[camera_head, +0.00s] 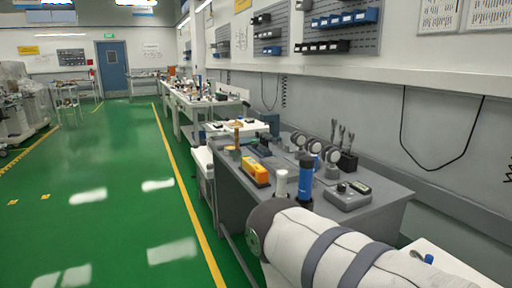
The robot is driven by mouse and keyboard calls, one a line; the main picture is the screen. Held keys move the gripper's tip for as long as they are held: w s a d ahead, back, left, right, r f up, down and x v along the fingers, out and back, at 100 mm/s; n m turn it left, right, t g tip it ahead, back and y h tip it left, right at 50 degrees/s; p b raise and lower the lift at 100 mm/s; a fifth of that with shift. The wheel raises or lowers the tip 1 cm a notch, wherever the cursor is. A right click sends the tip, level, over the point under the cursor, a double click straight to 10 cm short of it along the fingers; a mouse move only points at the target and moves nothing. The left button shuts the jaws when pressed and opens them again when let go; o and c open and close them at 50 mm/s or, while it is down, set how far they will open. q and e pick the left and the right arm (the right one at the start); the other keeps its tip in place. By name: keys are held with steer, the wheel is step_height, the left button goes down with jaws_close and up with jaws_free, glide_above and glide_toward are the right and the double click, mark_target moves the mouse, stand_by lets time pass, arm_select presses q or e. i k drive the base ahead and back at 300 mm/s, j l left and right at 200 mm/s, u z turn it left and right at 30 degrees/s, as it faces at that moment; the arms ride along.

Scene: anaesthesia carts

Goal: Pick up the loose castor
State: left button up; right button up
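I cannot make out a loose castor for certain in the head view. Several round grey-rimmed objects (315,147) stand on the grey workbench (385,202) at centre right; they are too small to identify. Neither of my grippers is in view. A white arm link of mine with grey bands fills the bottom right and hides part of the bench's near side.
On the bench stand a blue cylinder (305,178), a yellow object (255,172) and a grey box with a small display (348,196). More benches (190,103) run along the right wall. A blue door (112,70) is far back.

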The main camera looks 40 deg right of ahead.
mark_target(313, 146)
steer(key=i+z, duration=0.1)
steer(key=i, duration=0.5)
steer(key=i+j, duration=0.15)
steer(key=i, duration=0.5)
steer(key=i+z, duration=0.15)
steer(key=i, duration=0.45)
steer(key=i+j+z, duration=0.1)
steer(key=i, duration=0.5)
steer(key=j, duration=0.1)
